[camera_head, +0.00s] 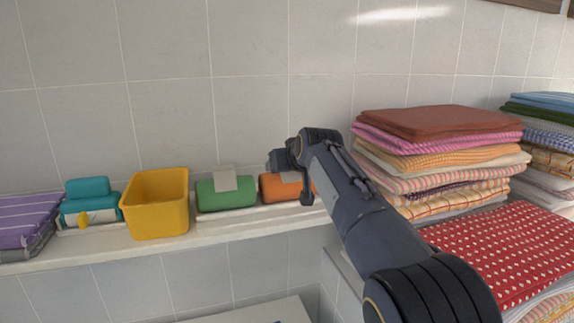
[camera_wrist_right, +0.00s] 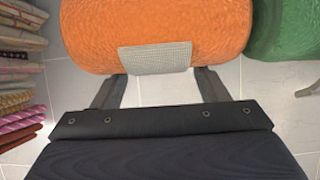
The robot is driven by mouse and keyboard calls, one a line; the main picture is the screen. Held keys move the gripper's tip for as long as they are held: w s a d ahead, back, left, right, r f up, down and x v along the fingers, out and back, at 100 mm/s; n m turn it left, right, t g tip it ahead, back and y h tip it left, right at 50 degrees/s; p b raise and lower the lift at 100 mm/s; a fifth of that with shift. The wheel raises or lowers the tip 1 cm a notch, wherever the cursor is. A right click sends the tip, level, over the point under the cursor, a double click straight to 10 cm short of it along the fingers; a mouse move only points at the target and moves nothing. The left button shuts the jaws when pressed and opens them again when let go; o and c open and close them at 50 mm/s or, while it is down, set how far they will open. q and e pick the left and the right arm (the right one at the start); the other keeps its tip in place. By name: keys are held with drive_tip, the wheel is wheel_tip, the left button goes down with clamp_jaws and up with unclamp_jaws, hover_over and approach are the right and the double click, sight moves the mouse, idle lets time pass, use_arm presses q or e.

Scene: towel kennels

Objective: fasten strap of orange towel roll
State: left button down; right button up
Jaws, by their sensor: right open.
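The orange towel roll (camera_head: 270,187) lies on the wall shelf, partly hidden by my right arm. Its pale grey strap (camera_head: 291,177) shows only in part there. In the right wrist view the orange roll (camera_wrist_right: 200,28) fills the top, with the woven strap flap (camera_wrist_right: 155,58) lying on its near side. My right gripper (camera_wrist_right: 160,80) is open, its two fingers on either side of the flap and close to it. I cannot tell whether they touch the roll. In the head view the right gripper (camera_head: 284,162) is at the orange roll. My left gripper is not in view.
A green towel roll (camera_head: 226,193) with a grey strap piece sticking up is left of the orange one. A yellow bin (camera_head: 157,204), a teal item (camera_head: 88,200) and purple folded cloth (camera_head: 28,222) stand further left. Tall towel stacks (camera_head: 440,160) stand right. The tiled wall is close behind.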

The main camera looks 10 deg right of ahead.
drive_tip(key=b+v, duration=0.2)
drive_tip(key=v, duration=0.5)
drive_tip(key=shift+s+r+b, duration=0.15)
drive_tip(key=shift+s+b, duration=0.2)
drive_tip(key=shift+b, duration=0.05)
drive_tip(key=shift+d, duration=0.1)
drive_tip(key=shift+m+g, duration=0.8)
drive_tip(key=d+f, duration=0.1)
drive_tip(key=d, duration=0.1)
drive_tip(key=s+d+f, duration=0.1)
drive_tip(key=d+f, duration=0.3)
drive_tip(key=shift+s+d+f, duration=0.2)
drive_tip(key=shift+s+d, duration=0.2)
drive_tip(key=s+d+f+m+g+y, duration=0.2)
drive_tip(key=s+d+f, duration=0.5)
drive_tip(key=s+f, duration=0.1)
drive_tip(key=s+a+f+g, duration=0.1)
drive_tip(key=s+f, duration=0.8)
drive_tip(key=s, duration=0.5)
drive_tip(key=s+a+f+g+b, duration=0.1)
drive_tip(key=s+a+f+g, duration=0.1)
drive_tip(key=s+f, duration=0.8)
drive_tip(key=s, duration=0.5)
drive_tip(key=shift+s+h+b, duration=0.25)
drive_tip(key=shift+h+b, duration=0.05)
